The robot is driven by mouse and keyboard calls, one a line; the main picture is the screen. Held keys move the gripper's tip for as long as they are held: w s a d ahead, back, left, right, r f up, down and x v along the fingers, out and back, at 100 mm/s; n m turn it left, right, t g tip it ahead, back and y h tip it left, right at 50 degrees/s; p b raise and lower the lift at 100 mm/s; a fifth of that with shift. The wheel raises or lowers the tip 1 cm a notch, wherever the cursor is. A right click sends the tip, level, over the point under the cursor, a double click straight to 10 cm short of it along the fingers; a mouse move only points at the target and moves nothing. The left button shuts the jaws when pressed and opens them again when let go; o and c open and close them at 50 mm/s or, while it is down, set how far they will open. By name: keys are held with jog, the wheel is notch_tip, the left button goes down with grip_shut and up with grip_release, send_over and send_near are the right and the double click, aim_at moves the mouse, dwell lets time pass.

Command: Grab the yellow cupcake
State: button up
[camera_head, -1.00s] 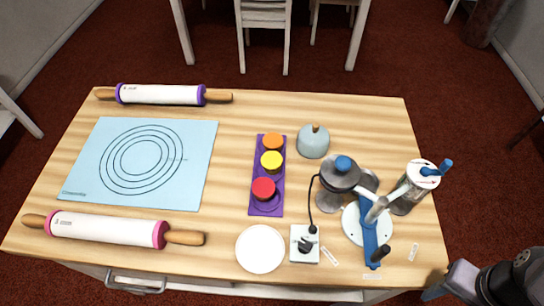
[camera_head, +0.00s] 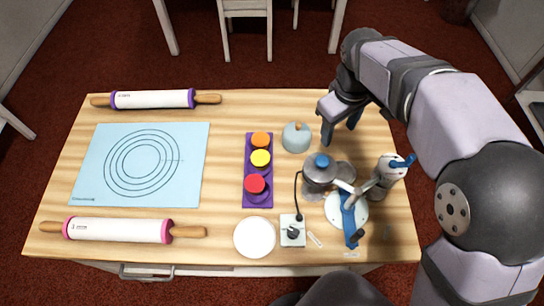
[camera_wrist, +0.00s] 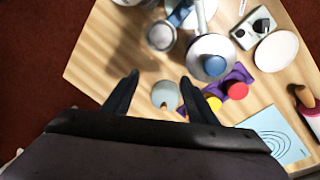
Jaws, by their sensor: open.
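The yellow cupcake (camera_head: 260,158) stands in the middle of a purple tray (camera_head: 250,201), between an orange cupcake (camera_head: 260,139) and a red cupcake (camera_head: 255,184). In the wrist view the yellow cupcake (camera_wrist: 214,104) shows just right of the right finger, partly hidden by it. My gripper (camera_head: 340,131) is open and empty above the table's right half, to the right of the grey-blue domed pot. In the wrist view its two fingers (camera_wrist: 160,82) are spread wide, with that pot between and below them.
The domed pot (camera_head: 297,139) stands between the tray and my gripper. A turntable device with a blue knob (camera_head: 321,161), a blue-armed stand (camera_head: 350,222), a canister (camera_head: 391,167), a small switch box (camera_head: 293,231) and a white plate (camera_head: 254,238) crowd the right. A blue mat (camera_head: 90,150) and two rolling pins lie left.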

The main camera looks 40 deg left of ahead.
jog(key=s+a+f+n, duration=0.2)
jog(key=s+a+f, duration=0.1)
jog(key=s+a, duration=0.4)
jog(key=n+g+p, duration=0.1)
jog(key=n, duration=0.1)
send_over(262, 159)
notch_tip(262, 159, down, 4)
jog(key=shift+s+a+f, duration=0.1)
jog(key=shift+s, duration=0.05)
jog(key=shift+f+p, duration=1.8)
jog(key=shift+f, duration=1.85)
jog(key=shift+c, duration=0.6)
jog(key=c, duration=0.7)
